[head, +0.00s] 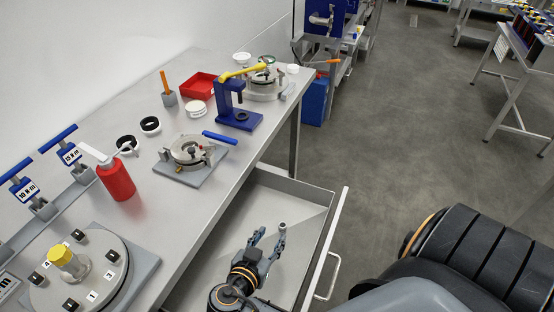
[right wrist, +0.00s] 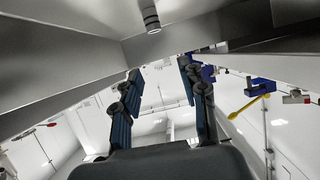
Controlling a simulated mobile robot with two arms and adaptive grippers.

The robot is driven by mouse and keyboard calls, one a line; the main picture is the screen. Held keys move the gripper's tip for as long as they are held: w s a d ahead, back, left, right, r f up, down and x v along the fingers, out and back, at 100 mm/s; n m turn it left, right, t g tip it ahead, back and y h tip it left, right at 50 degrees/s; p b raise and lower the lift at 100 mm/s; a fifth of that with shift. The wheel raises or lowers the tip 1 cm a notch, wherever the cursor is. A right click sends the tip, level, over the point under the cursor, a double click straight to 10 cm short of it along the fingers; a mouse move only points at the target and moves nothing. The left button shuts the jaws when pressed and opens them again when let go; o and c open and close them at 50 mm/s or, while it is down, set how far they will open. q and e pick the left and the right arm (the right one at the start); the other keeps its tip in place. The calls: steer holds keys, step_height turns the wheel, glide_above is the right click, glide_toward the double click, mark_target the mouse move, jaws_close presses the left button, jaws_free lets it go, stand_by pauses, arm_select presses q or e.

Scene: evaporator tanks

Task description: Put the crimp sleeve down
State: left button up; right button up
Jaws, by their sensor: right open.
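The crimp sleeve (head: 282,226) looks like a small grey cylinder in the open drawer (head: 318,195). In the right wrist view the sleeve (right wrist: 151,17) has dark bands and stands against the grey drawer surface, beyond the fingertips and apart from them. My right gripper (head: 268,238) is low over the drawer with its fingers spread and nothing between them. Its two fingers also show in the right wrist view (right wrist: 160,72). In the head view the sleeve appears close to the tip of the right-hand finger. My left gripper is not in view.
The drawer's walls and front with its handle (head: 328,278) surround my right gripper. The bench above holds a red bottle (head: 117,180), a round clamp fixture (head: 188,153), a blue press (head: 236,112) and a turntable (head: 85,280). The drawer floor around the sleeve looks clear.

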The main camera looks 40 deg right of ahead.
steer(key=shift+v, duration=1.1)
